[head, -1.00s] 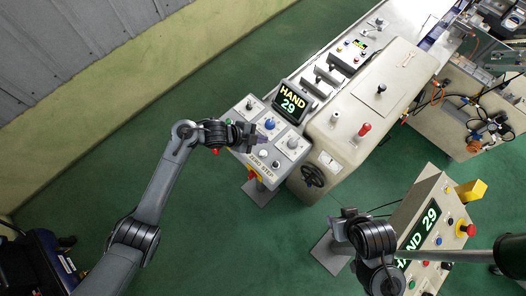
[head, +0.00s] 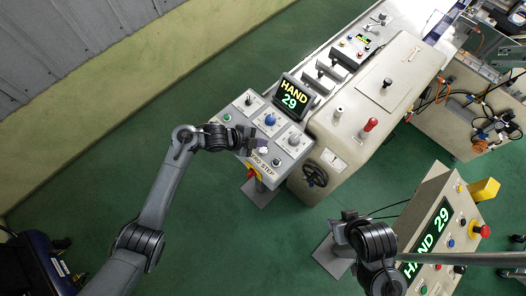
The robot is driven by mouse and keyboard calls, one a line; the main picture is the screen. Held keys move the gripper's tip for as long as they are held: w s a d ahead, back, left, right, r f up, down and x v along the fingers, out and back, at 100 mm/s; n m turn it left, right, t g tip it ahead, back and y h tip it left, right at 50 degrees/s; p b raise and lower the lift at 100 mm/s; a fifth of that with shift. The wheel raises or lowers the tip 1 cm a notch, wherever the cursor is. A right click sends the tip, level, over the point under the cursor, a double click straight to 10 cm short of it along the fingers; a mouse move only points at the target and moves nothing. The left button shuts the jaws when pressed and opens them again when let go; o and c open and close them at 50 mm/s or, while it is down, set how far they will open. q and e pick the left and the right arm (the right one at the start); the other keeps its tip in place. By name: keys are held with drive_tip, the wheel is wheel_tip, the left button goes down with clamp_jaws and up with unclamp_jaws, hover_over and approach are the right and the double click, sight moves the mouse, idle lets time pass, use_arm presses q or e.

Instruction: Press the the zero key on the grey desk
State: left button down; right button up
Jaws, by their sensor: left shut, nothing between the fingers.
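The grey desk (head: 239,107) is a small slanted panel on a stand, with a lit screen above it reading HAND 29. Its lower edge carries a label that reads as ZERO STEP, partly covered now. A pale round key (head: 263,150), by the ZERO end of the label, appears to be the zero key. My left gripper (head: 257,143) is shut and empty, over the desk's lower left part, with its tips close beside this key. I cannot tell whether they touch it. My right gripper (head: 347,216) is at lower right, away from the desk; its jaws are unclear.
On the desk are also a blue knob (head: 270,119), a pale knob (head: 294,139) and a dark key (head: 277,162). A beige machine (head: 365,105) with a red-handled lever stands to the right. A second panel (head: 428,238) is at lower right. Green floor is open at left.

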sight(261, 151)
use_arm(q)
drive_tip(key=shift+f+b, duration=0.75)
drive_tip(key=shift+f, duration=0.65)
use_arm(e)
drive_tip(key=shift+f, duration=1.2)
use_arm(q)
drive_tip(key=shift+f, duration=0.1)
drive_tip(key=shift+f+b, duration=0.3)
drive_tip(key=shift+f, duration=0.05)
use_arm(e)
drive_tip(key=shift+f, duration=0.3)
use_arm(q)
drive_tip(key=shift+f+b, duration=0.35)
drive_tip(key=shift+f, duration=0.1)
use_arm(e)
drive_tip(key=shift+f, duration=0.35)
use_arm(q)
drive_tip(key=shift+r, duration=0.1)
use_arm(e)
drive_tip(key=shift+d+r, duration=0.1)
use_arm(q)
drive_tip(key=shift+r+p, duration=0.8)
drive_tip(key=shift+p, duration=0.05)
use_arm(e)
drive_tip(key=shift+r, duration=0.75)
use_arm(q)
drive_tip(key=shift+r, duration=0.15)
use_arm(e)
drive_tip(key=shift+r, duration=0.1)
